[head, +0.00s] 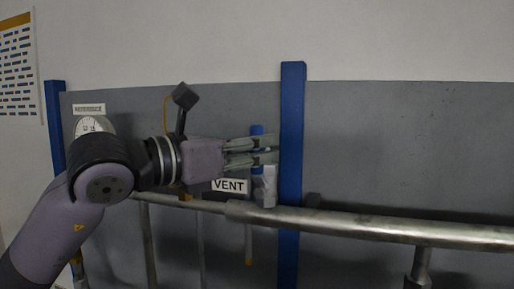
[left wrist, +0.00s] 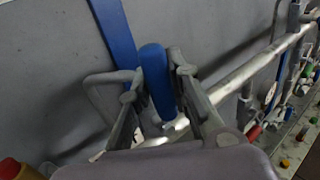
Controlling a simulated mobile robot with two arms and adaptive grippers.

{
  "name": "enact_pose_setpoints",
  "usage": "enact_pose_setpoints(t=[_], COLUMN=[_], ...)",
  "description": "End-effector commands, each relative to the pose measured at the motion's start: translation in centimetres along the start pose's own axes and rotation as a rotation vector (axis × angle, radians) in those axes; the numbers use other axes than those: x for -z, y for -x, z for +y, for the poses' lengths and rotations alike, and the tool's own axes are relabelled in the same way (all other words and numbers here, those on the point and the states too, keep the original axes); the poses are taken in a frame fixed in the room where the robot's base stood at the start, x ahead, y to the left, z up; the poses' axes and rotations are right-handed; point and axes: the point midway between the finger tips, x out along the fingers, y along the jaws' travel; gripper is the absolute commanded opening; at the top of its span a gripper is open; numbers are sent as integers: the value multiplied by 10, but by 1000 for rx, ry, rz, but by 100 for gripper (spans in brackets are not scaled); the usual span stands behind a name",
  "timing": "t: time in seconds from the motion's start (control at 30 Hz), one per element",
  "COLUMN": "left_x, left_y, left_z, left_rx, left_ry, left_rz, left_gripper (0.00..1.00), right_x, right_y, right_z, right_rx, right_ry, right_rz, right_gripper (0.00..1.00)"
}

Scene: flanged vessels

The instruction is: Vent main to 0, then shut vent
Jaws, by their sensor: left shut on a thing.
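My left gripper (head: 277,150) reaches in from the left at the vent valve, above the VENT label (head: 229,185). Its fingers are shut on the blue vent handle (head: 257,131), whose upper end shows above the fingers, close to upright. The left wrist view shows the blue handle (left wrist: 156,78) between the two fingers. The pale valve body (head: 266,187) sits just below the fingers. A gauge (head: 90,125) under a REFERENCE label is partly hidden behind my left arm, and its reading cannot be made out. No main gauge can be picked out. My right gripper is not in view.
A blue upright post (head: 290,190) stands just right of the fingers, and another (head: 54,130) stands at the far left. A metal pipe (head: 370,226) runs across below the valve. The grey panel (head: 420,150) to the right is bare.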

Motion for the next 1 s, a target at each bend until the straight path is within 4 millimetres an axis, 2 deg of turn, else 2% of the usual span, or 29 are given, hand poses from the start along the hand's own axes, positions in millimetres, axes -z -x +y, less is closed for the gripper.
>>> enact_pose_setpoints(t=[0.57, 1.0], left_x=[0, 7], left_y=[-4, -19], left_z=[-6, -30], left_rx=[0, -1], left_ry=[-66, -371], left_rz=[44, 245], left_gripper=[0, 0], right_x=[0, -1], right_y=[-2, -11], right_z=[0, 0], right_rx=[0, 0], right_ry=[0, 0], right_rz=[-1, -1], right_gripper=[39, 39])
